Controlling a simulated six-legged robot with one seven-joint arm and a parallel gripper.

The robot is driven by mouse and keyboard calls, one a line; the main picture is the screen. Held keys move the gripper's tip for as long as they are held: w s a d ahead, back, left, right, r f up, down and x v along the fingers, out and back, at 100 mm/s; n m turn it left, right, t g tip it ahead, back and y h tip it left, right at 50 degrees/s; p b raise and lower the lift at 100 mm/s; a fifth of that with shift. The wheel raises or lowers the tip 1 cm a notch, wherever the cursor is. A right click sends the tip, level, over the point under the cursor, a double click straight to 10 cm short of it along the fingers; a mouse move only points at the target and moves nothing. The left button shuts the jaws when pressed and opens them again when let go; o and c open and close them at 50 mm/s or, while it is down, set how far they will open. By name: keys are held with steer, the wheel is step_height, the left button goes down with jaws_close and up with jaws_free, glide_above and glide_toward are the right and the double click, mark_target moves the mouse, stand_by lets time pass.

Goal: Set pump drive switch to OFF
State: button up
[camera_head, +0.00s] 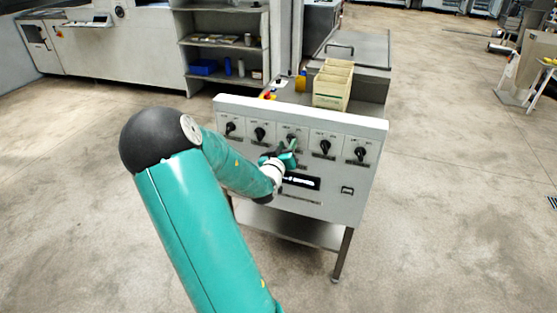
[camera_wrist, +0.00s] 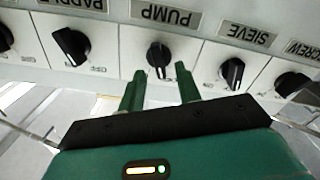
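The pump drive switch (camera_wrist: 159,56) is a black rotary knob under an upside-down "PUMP" label (camera_wrist: 166,16) in the wrist view. Its grip stands roughly upright in that picture; I cannot read its position marks. In the camera_head view it is the middle knob of the row, largely hidden by my gripper (camera_head: 291,149). My gripper (camera_wrist: 160,71) is open, its two green fingers apart and empty. The fingertips lie to either side of the knob's lower end in the wrist view, with visible gaps; I cannot tell how deep they reach.
Similar knobs flank it: sieve (camera_wrist: 232,72) and paddle (camera_wrist: 72,45), with others further out. The white control panel (camera_head: 300,113) fronts a machine carrying a cream box (camera_head: 332,88). Shelves (camera_head: 222,48) stand behind.

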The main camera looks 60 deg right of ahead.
steer(key=s+a, duration=0.2)
steer(key=a, duration=1)
steer(key=shift+w+a, duration=0.1)
steer(key=shift+w, duration=0.05)
stand_by(0.3)
steer(key=w+a+f+n+t+y, duration=0.15)
steer(key=w+a+t+y, duration=0.35)
steer(key=w+a+y, duration=0.5)
steer(key=w+a+r+n+t+y, duration=0.1)
steer(key=w+a+r+n+y, duration=0.15)
steer(key=a, duration=0.45)
steer(key=w+a+r+n+t+y, duration=0.15)
steer(key=w+a, duration=0.25)
steer(key=a, duration=0.4)
steer(key=s+a+r+n+g+y, duration=0.1)
steer(key=s+a+r+y, duration=0.15)
steer(key=a, duration=0.35)
steer(key=s+a+r+n+g+y, duration=0.1)
steer(key=s+a+r+n, duration=0.15)
steer(key=a, duration=0.35)
steer(key=s+a+r+n+g, duration=0.2)
steer(key=s+a+r, duration=0.2)
steer(key=s, duration=0.6)
steer(key=shift+s+a+r+n+g, duration=0.15)
steer(key=shift+a+n+g, duration=0.2)
steer(key=shift+a, duration=0.9)
steer(key=shift+d, duration=0.2)
